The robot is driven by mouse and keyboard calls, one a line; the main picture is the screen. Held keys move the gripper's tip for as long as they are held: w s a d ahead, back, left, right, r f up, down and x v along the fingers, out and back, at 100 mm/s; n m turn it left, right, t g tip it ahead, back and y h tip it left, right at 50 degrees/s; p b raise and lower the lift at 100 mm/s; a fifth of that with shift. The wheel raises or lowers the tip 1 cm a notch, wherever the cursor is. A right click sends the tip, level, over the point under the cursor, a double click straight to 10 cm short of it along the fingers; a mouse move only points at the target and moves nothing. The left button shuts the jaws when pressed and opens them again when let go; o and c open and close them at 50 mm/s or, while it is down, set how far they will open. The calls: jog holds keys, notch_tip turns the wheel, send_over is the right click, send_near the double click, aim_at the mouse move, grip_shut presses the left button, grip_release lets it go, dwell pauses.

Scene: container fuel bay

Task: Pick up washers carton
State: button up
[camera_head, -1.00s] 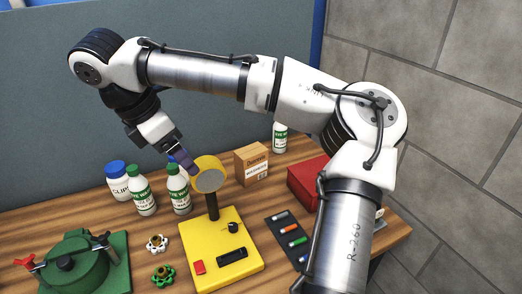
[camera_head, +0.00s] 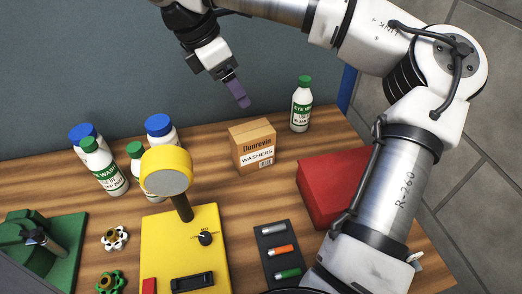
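The washers carton (camera_head: 253,148) is a small brown box with a white label reading "WASHERS". It stands upright on the wooden table toward the back, right of the yellow device. My gripper (camera_head: 239,97) hangs above and slightly left of the carton in the picture, apart from it, with purple fingers pointing down. The fingers are seen edge-on, so I cannot tell whether they are open or shut. No object shows between them.
A yellow device (camera_head: 207,240) with a round head on a post stands in front of the carton. Bottles (camera_head: 104,168) stand at left, and another bottle (camera_head: 301,105) at back right. A red box (camera_head: 331,186) and marker tray (camera_head: 262,242) lie at right.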

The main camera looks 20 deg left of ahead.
jog(key=b, duration=0.3)
send_near(248, 129)
jog(key=shift+s+f, duration=0.1)
jog(key=shift+f, duration=0.2)
jog(key=x, duration=0.7)
jog(key=shift+d+f, duration=0.15)
jog(key=shift+p+x, duration=0.75)
jog(key=shift+x, duration=2.45)
jog(key=shift+s+d, duration=0.1)
jog(key=c, duration=1.2)
